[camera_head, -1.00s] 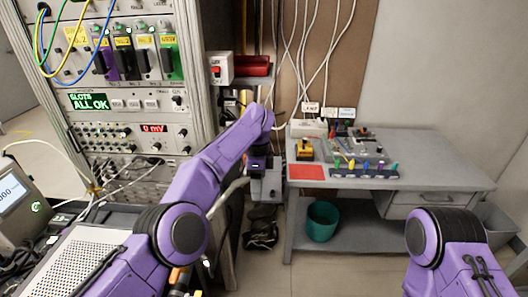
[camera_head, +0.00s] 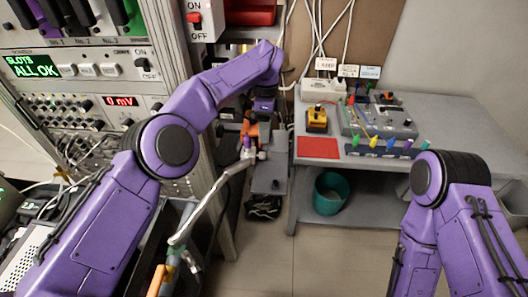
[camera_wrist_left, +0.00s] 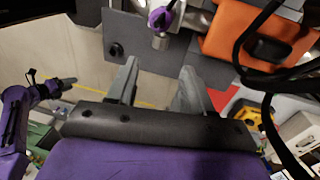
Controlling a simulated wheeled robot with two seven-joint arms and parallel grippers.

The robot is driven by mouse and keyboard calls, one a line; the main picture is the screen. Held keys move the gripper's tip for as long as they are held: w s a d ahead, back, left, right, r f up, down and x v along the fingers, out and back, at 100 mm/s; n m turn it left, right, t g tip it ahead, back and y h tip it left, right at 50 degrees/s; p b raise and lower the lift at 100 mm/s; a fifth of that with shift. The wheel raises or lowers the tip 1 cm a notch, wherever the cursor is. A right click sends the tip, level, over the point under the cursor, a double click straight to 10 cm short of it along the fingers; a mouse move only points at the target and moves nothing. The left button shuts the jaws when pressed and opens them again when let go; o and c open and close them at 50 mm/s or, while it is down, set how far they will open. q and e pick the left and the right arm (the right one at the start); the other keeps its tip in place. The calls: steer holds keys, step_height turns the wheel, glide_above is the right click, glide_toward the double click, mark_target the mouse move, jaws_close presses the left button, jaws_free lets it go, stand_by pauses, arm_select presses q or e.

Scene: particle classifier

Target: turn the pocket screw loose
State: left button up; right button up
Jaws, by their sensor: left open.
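A small purple-headed screw (camera_wrist_left: 160,18) with a metal shank is at the top of the left wrist view, on a grey metal part (camera_wrist_left: 118,15). It also shows as a small purple spot (camera_head: 247,143) in the head view. My left gripper (camera_wrist_left: 160,66) is open and empty, its two grey fingers apart, with the screw beyond the fingertips and not between them. In the head view my left gripper (camera_head: 264,104) is beside the cabinet, its fingers hard to make out. A purple arm shows at the left of the wrist view; its dark end (camera_wrist_left: 52,88) is too small to read.
An orange part (camera_wrist_left: 250,35) and dark cables (camera_wrist_left: 268,110) are close on the right in the wrist view. A grey bench (camera_head: 460,130) with a red mat (camera_head: 318,147) and a yellow device (camera_head: 317,119) stands right. A teal bin (camera_head: 330,192) is below it.

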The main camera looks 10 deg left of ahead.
mark_target(264, 153)
arm_select(q)
steer(key=f, duration=0.1)
steer(key=s+f+p, duration=0.1)
steer(key=f, duration=0.1)
steer(key=shift+s+a+f, duration=0.15)
steer(key=shift+s+f, duration=0.1)
steer(key=shift+f, duration=0.15)
steer(key=f, duration=0.2)
steer(key=w+f+p, duration=0.1)
steer(key=f, duration=0.1)
steer(key=shift+s, duration=0.45)
steer(key=shift+w, duration=0.1)
jaws_close()
